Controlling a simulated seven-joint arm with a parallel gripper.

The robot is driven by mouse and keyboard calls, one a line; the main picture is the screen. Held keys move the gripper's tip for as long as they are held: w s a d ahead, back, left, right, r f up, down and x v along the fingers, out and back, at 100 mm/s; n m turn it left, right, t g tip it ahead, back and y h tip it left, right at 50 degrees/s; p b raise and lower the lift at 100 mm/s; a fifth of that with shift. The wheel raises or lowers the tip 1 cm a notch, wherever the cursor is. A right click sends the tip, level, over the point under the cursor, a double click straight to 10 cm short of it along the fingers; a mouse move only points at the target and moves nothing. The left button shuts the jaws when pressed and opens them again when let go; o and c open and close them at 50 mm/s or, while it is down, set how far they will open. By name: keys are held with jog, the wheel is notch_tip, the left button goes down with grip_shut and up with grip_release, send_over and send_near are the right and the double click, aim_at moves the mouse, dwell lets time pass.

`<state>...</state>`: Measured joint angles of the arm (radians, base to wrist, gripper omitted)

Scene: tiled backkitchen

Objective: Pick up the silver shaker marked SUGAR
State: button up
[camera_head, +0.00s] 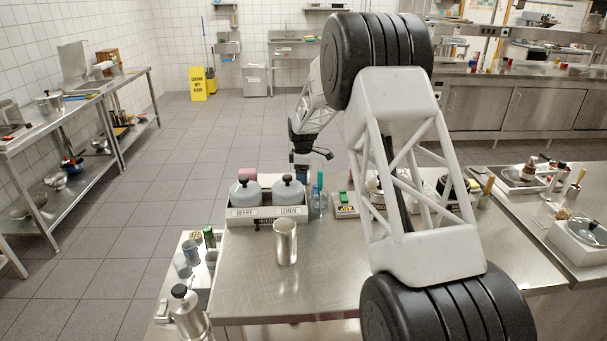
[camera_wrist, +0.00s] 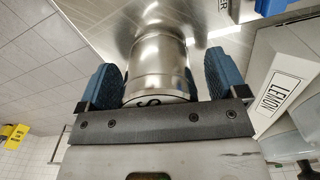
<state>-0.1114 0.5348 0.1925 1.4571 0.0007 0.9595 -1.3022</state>
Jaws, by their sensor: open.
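In the wrist view the silver shaker (camera_wrist: 158,60) lies between my gripper's two blue fingers, with a gap on each side. Part of a black letter, like an S, shows on its label; the rest is hidden behind my gripper's bar. My gripper (camera_wrist: 161,62) is open and holds nothing. In the head view my arm's end comes down behind the rack, and the fingers cannot be made out.
A grey rack (camera_head: 265,216) labelled BERRY and LEMON holds two lidded jars behind the shaker. The table (camera_head: 250,290) in front of the shaker is clear.

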jog(key=shift+c, duration=0.5)
jog(key=c, duration=1)
jog(key=shift+r, duration=0.15)
jog(key=shift+r, duration=4.9)
